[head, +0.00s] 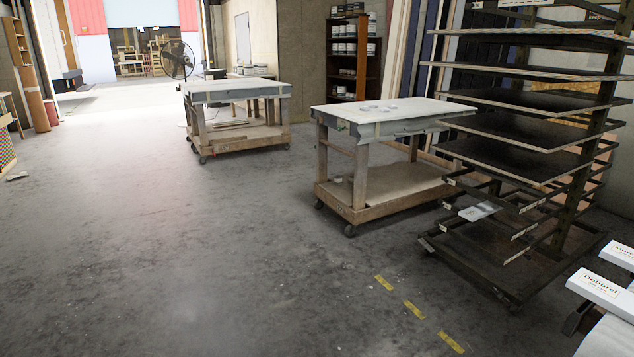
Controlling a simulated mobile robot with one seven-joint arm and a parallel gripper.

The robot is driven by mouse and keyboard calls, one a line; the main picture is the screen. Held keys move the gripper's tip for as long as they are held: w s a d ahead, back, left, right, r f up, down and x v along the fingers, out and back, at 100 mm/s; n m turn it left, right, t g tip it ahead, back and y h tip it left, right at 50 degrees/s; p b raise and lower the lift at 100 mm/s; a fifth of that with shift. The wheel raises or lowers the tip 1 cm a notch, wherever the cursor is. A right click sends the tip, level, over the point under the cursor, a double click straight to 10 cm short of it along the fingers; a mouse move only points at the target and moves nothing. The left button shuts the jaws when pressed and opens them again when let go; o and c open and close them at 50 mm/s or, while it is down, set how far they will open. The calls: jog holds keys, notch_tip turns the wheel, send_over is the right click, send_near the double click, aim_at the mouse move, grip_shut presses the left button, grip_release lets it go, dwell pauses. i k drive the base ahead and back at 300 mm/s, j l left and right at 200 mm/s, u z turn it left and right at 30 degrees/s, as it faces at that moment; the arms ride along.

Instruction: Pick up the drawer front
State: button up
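No piece in view can be clearly told as the drawer front. Flat wooden pieces (228,125) lie on the lower shelf of the farther cart (240,137), too small to identify. The nearer cart (360,213) has a pale padded top with a few small whitish flat items (378,108) on it. A small light object (338,179) lies on its lower shelf. A whitish flat piece (478,211) rests low on the dark rack, and I cannot tell what it is. My gripper is not in view.
A tall dark shelf rack (520,140) with wide trays stands at the right, close to the nearer cart. White labelled pieces (605,290) jut in at the lower right. A fan (177,60) stands behind the farther cart.

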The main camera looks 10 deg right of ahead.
aim_at(476, 212)
jog(key=i+u, duration=0.4)
jog(key=i, duration=0.75)
jog(key=i+z, duration=0.45)
jog(key=i+j+z, duration=0.1)
jog(key=i+z, duration=0.35)
jog(key=i+l+z, duration=0.1)
jog(key=i+z, duration=0.4)
jog(key=z, duration=0.2)
jog(key=i+z, duration=0.35)
jog(key=i+l+z, duration=0.15)
jog(key=i, duration=0.5)
